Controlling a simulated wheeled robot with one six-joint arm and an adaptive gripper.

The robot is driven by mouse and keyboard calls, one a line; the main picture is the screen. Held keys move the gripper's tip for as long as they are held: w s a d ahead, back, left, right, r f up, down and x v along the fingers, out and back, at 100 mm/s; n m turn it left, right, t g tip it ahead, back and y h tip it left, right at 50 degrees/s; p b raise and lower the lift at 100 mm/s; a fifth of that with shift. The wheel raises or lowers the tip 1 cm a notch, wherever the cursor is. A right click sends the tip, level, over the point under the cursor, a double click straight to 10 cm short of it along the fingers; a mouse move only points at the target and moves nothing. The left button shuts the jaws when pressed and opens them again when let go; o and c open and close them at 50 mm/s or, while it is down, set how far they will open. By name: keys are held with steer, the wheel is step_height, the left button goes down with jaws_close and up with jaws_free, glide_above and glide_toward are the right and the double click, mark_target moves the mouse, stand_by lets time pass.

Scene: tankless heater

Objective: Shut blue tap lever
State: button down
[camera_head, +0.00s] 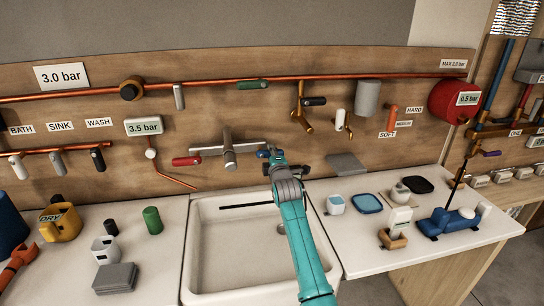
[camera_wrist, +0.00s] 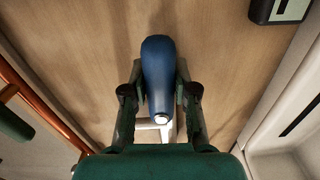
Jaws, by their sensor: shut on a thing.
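The blue tap lever (camera_wrist: 158,70) is a rounded dark-blue handle in the middle of the wrist view. My gripper (camera_wrist: 158,95) has a finger on each side of it and is shut on it. In the head view, the lever (camera_head: 262,153) is a small blue piece by the wooden wall, right of a grey T-shaped fitting (camera_head: 228,150). My gripper (camera_head: 272,156) partly hides it there. A pale metal part (camera_wrist: 155,127) shows behind the lever between the fingers. How far the lever is turned cannot be told.
A red lever (camera_head: 186,161) lies left of the fitting, and a green lever (camera_head: 252,85) sits on the copper pipe (camera_head: 210,88) above. The white sink (camera_head: 191,250) is below. A grey block (camera_head: 346,164) and several small items are at the right.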

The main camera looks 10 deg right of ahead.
steer(key=shift+r+n, duration=0.15)
steer(key=shift+n, duration=0.35)
steer(key=c, duration=0.9)
jaws_free()
steer(key=s, duration=1.2)
